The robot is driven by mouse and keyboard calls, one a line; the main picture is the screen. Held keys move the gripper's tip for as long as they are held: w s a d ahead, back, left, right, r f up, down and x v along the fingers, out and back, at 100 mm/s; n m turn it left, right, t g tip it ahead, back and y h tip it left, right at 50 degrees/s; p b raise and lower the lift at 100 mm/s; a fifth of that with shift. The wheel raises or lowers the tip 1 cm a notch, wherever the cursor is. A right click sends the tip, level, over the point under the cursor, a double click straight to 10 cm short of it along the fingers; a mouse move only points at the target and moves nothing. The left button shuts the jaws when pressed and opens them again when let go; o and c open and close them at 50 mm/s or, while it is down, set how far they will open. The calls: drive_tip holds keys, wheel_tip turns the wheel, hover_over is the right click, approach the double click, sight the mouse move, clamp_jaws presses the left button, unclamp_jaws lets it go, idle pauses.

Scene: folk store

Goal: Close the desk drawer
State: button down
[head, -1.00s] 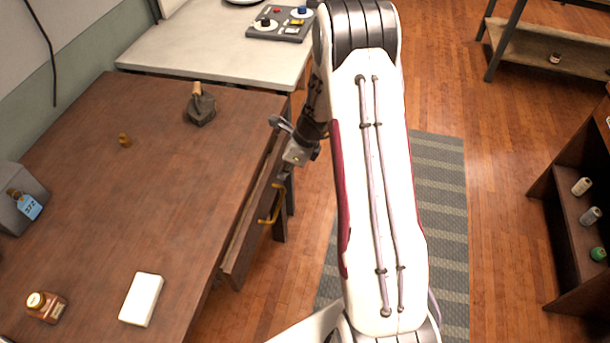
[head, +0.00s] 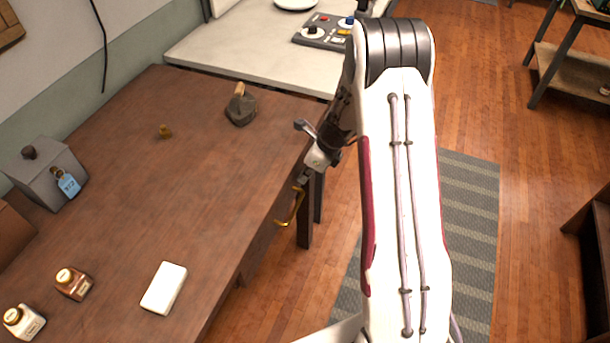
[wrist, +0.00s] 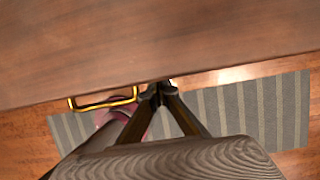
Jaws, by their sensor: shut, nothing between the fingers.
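The brown wooden desk (head: 210,190) fills the left of the head view. The desk drawer (head: 265,232) is under its right edge, its front now about flush with that edge; any small remaining gap is hidden. Its brass handle (head: 291,208) sticks out beyond the edge and also shows in the wrist view (wrist: 104,101). My gripper (head: 303,180) is shut and empty at the drawer front, beyond the handle in the head view. In the wrist view its fingertips (wrist: 158,93) are at the desk edge, just right of the handle. Whether they touch the drawer is unclear.
A sharp-cornered grey box (head: 50,170), small bottles (head: 73,284), a white block (head: 164,288) and a dark wood-handled tool (head: 241,108) stand on the desk. A white table (head: 240,50) adjoins behind. A striped rug (head: 470,215) lies on open floor at right.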

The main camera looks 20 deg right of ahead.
drive_tip(key=s+d+r, duration=0.5)
drive_tip(key=r, duration=0.4)
drive_tip(key=shift+s+d+r, duration=0.2)
drive_tip(key=shift+d, duration=0.05)
idle(0.3)
drive_tip(key=shift+n, duration=0.3)
idle(0.4)
